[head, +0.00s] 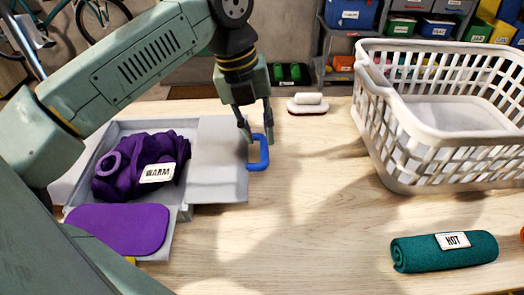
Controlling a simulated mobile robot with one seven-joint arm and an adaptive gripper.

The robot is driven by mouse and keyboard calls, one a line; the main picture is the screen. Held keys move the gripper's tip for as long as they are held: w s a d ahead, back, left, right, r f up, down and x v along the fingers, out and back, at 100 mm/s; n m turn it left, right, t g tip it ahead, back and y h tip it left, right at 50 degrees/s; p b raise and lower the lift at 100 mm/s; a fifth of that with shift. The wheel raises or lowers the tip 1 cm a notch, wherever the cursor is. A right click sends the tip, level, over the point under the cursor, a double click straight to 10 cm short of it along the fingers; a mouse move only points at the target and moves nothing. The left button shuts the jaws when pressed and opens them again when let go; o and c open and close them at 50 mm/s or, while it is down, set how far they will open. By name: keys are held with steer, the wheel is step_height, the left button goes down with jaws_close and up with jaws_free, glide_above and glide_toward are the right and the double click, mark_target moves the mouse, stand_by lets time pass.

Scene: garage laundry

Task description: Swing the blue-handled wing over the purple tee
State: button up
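The purple tee (125,176) lies bunched in the grey folding board (112,132), with a white "WARM" label on it. The grey wing (218,165) lies flat to the right of the tee, not over it. Its blue handle (262,152) stands at the wing's right edge. My gripper (257,139) points down at the handle's far end, with its two fingers apart and close around that end. I cannot tell whether the fingers touch the handle. A flat purple piece (118,228) covers the board's near panel.
A white laundry basket (400,183) stands at the right. A rolled teal towel (420,254) labelled "HOT" lies at the front right. A white-topped brush-like item (307,103) is at the table's far edge.

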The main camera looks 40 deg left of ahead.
mark_target(264, 149)
steer(key=b+x, duration=0.1)
steer(key=x, duration=0.3)
steer(key=shift+f+b, duration=0.1)
steer(key=shift+b, duration=0.2)
steer(key=shift+c, duration=0.4)
jaws_close()
